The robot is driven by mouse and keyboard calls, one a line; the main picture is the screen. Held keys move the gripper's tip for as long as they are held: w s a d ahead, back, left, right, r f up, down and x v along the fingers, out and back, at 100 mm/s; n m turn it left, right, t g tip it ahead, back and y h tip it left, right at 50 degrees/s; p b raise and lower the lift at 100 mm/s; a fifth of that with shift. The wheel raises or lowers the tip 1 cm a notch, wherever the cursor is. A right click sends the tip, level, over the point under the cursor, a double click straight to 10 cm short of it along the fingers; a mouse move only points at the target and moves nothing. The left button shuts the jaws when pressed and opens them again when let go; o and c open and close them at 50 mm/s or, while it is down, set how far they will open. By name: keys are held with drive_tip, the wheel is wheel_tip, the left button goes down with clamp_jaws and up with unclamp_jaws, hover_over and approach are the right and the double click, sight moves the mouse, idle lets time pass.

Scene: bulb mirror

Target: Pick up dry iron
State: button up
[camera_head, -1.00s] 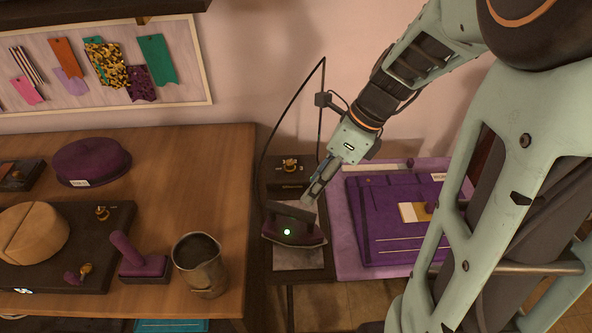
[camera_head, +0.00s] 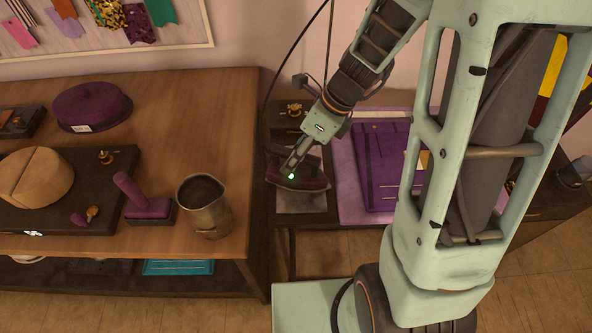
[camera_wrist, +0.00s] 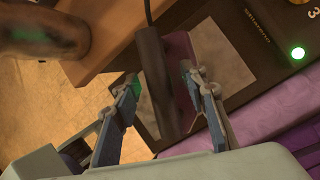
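The dry iron (camera_head: 315,184) has a dark purple body and stands on a small dark side table beside the wooden bench. In the wrist view its dark handle (camera_wrist: 153,75) and purple body (camera_wrist: 180,60) lie ahead of my gripper. My gripper (camera_wrist: 163,84) is open, with one finger on each side of the handle; contact is not visible. In the head view my gripper (camera_head: 292,168) reaches down over the iron and hides part of it.
A metal jug (camera_head: 208,212) stands at the near right edge of the wooden bench (camera_head: 190,120), left of the iron. A purple padded board (camera_head: 378,165) lies to the right. A dark cord rises behind the iron.

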drive_tip(key=shift+c, duration=0.4)
clamp_jaws()
drive_tip(key=shift+w+r, duration=0.1)
drive_tip(key=shift+r, duration=0.05)
drive_tip(key=shift+r+p, duration=0.6)
drive_tip(key=shift+p, duration=0.15)
wheel_tip(320, 180, up, 3)
drive_tip(key=p, duration=0.2)
drive_tip(key=shift+d+f+p, duration=0.1)
drive_tip(key=shift+f+p, duration=0.05)
drive_tip(key=shift+p, duration=0.15)
wheel_tip(320, 180, up, 6)
drive_tip(key=f+p, duration=0.1)
drive_tip(key=p, duration=0.4)
hover_over(308, 181)
drive_tip(key=s+d+r+p, duration=0.1)
drive_tip(key=s+d+r, duration=0.3)
drive_tip(key=s, duration=0.3)
drive_tip(key=shift+s+d, duration=0.4)
drive_tip(key=shift+d, duration=0.25)
